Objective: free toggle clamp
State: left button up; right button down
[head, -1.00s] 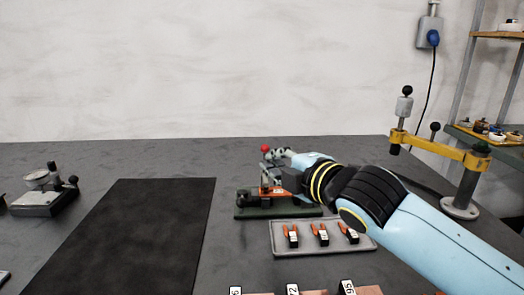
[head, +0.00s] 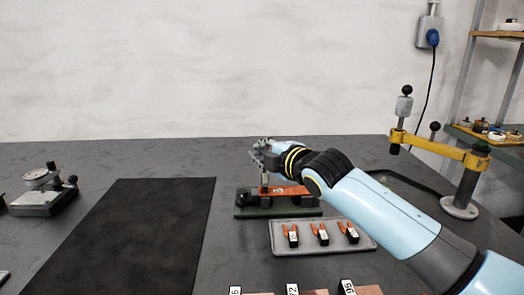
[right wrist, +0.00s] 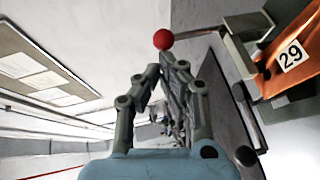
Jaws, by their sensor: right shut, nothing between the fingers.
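The toggle clamp (right wrist: 238,52) stands on a dark green base (head: 280,212) and shows partly in the head view. Its handle has a red ball (right wrist: 163,39) on a thin rod, seen in the right wrist view just beyond my fingertips; contact cannot be told. The ball is hidden in the head view. An orange copper strip (head: 290,190) lies at the clamp; its label 29 shows in the right wrist view (right wrist: 290,56). My right gripper (head: 258,152) is shut and empty above the clamp's left end. My left gripper is not in view.
A grey tray (head: 282,246) with several orange-and-black pieces lies in front of the base. A black mat (head: 130,235) is clear on the left. A dial gauge stand (head: 45,192) is far left. A yellow-armed post (head: 460,185) stands right.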

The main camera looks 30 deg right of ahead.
jog(key=w+g+p, duration=0.1)
jog(key=p, duration=0.2)
jog(key=w+d+r+m+g+y+p, duration=0.1)
jog(key=g+p, duration=0.1)
jog(key=p, duration=0.1)
jog(key=w+d+r+g+p, duration=0.1)
jog(key=p, duration=0.2)
jog(key=shift+w+d+m+g+y, duration=0.2)
jog(key=shift+w+m+g+y, duration=0.1)
jog(key=shift+w+m+g, duration=0.1)
jog(key=shift+w+d+f+m+g+y+p, duration=0.3)
jog(key=shift+w+f+g+y, duration=0.25)
jog(key=shift+g, duration=0.5)
jog(key=shift+w+d+f+m+g+y+p, duration=0.2)
jog(key=shift+w+d+f+m+g+y, duration=0.3)
jog(key=shift+g, duration=0.55)
jog(key=shift+a+f, duration=0.15)
jog(key=shift+a, duration=0.05)
